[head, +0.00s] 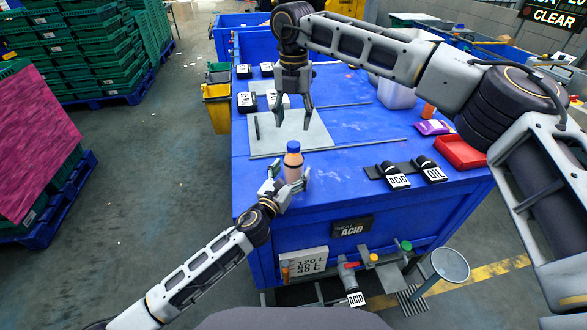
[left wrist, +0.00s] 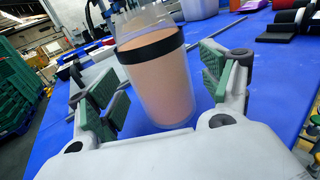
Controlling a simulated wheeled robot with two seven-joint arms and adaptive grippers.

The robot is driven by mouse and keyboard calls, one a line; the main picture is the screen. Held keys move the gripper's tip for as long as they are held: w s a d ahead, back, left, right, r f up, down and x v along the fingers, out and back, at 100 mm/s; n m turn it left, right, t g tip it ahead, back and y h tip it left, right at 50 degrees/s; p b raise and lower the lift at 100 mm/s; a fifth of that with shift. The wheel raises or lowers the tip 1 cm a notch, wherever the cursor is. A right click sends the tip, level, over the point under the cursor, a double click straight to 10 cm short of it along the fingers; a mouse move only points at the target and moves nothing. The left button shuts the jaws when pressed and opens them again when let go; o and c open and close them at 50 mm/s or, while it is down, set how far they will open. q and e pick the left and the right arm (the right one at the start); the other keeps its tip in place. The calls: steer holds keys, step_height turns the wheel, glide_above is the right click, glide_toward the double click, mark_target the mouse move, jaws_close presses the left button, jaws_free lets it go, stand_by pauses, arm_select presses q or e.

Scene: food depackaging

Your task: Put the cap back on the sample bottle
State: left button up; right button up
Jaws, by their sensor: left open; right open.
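The sample bottle (head: 292,168), filled with a peach-coloured content, stands upright near the front edge of the blue table. My left gripper (head: 289,174) is open, with one finger on each side of the bottle and gaps between pads and wall. My right gripper (head: 294,118) is open and empty, pointing down above the grey plate, behind the bottle.
The blue table (head: 335,168) carries a grey plate (head: 290,136), black ACID (head: 397,180) and OIL (head: 434,174) labelled items and a red tray (head: 460,152) at right. A white container (head: 397,95) stands at the back. Table space right of the bottle is clear.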

arm_select(q)
steer(key=shift+x, duration=0.85)
